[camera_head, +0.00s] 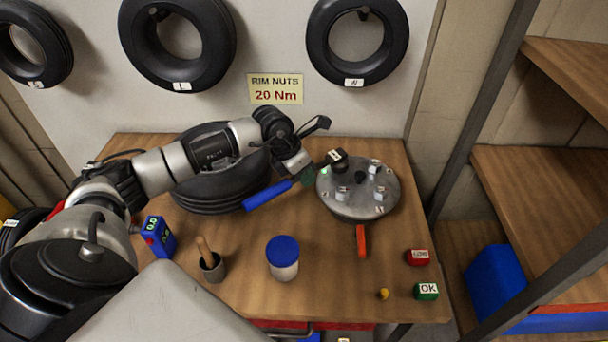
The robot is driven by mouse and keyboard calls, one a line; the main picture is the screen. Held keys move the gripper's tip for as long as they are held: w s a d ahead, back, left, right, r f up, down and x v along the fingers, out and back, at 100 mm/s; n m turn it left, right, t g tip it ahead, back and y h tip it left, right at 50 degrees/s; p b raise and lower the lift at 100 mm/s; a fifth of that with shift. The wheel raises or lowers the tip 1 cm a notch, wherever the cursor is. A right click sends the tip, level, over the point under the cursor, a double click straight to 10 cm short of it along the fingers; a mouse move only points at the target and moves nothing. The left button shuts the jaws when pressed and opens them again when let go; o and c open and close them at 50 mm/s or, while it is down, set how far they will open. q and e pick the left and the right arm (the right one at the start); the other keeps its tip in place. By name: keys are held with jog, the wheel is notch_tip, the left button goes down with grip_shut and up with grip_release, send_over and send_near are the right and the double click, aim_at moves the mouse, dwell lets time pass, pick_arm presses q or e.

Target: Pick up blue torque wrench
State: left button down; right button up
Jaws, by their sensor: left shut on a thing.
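The torque wrench has a blue handle (267,195) that points to the lower left, over the front edge of the lying tire. My left gripper (308,175) is shut on the wrench near the upper right end of this handle, and its fingers hide the part they hold. Just beyond the fingers is a dark block (337,160) at the rim of the metal disc; I cannot tell whether it belongs to the wrench. I cannot tell whether the wrench is clear of the table. My right gripper is not in view.
The round metal disc (352,203) with studs stands right of the gripper, an orange handle (361,241) before it. A black tire (207,197) lies under my arm. A blue-lidded jar (283,259), brush cup (212,268), blue gauge (159,237) and red and green blocks stand in front.

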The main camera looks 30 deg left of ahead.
pick_arm(q)
jog(key=r, duration=0.1)
jog(key=r+b, duration=0.1)
jog(key=r, duration=0.2)
jog(key=shift+w+d+r+b, duration=0.1)
jog(key=shift+d+r+b, duration=0.2)
jog(key=shift+b, duration=0.1)
jog(key=d+r+b, duration=0.2)
jog(key=d+r, duration=0.4)
jog(key=d, duration=0.5)
jog(key=shift+w+r+b, duration=0.2)
jog(key=shift+w+b, duration=0.1)
jog(key=shift+w, duration=0.15)
